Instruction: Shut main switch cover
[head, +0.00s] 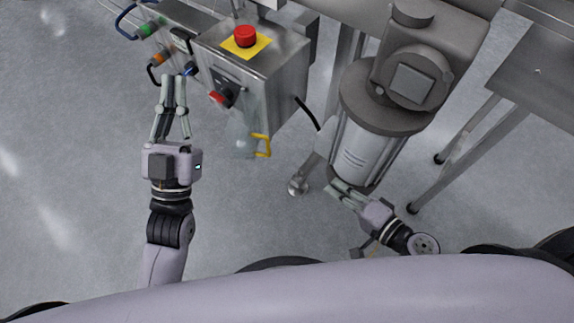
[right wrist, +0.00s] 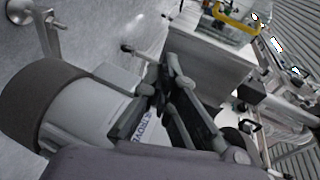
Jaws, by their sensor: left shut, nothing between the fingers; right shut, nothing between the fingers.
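The main switch cover (head: 243,143) is a clear flap with a yellow handle (head: 263,145). It hangs open below the red and black main switch (head: 222,93) on the steel control box (head: 283,85). The clear cover with its yellow part also shows at the top of the right wrist view (right wrist: 236,24). My left gripper (head: 174,79) is shut and empty, left of the switch and close to the box's left side. My right gripper (head: 333,187) is shut and empty, beside the grey cylinder, right of and below the cover and apart from it.
A red emergency button (head: 245,37) on a yellow plate tops the box. Green and orange connectors with cables (head: 150,30) are at the upper left. A grey machine cylinder (head: 362,150) stands near my right gripper. The floor (head: 80,190) at the left is clear.

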